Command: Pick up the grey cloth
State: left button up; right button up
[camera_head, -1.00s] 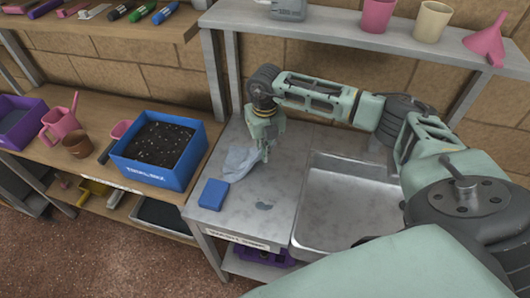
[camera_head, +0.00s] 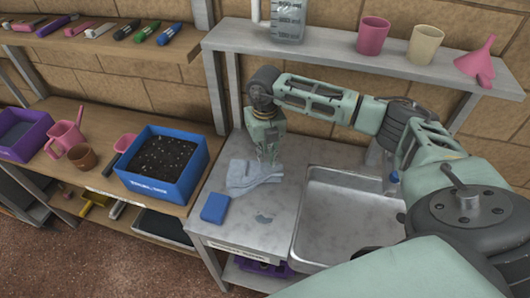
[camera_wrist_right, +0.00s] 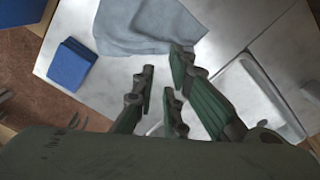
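The grey cloth (camera_head: 252,178) lies crumpled on the grey worktop (camera_head: 268,217), left of the sink. In the right wrist view the cloth (camera_wrist_right: 150,26) spreads at the top, beyond the fingertips. My right gripper (camera_head: 268,158) points down just above the cloth's back right part. In the wrist view its fingers (camera_wrist_right: 162,72) stand apart with a gap between them, and no cloth shows in the gap. I cannot tell whether a fingertip touches the cloth. My left gripper is not in view.
A blue sponge-like block (camera_head: 215,208) lies in front of the cloth. A metal sink (camera_head: 345,222) is to the right. A blue box of soil (camera_head: 163,180) stands on the wooden bench at left. A shelf (camera_head: 335,55) with cups and a funnel (camera_head: 478,60) hangs behind.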

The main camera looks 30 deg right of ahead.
jog(key=o, duration=1.2)
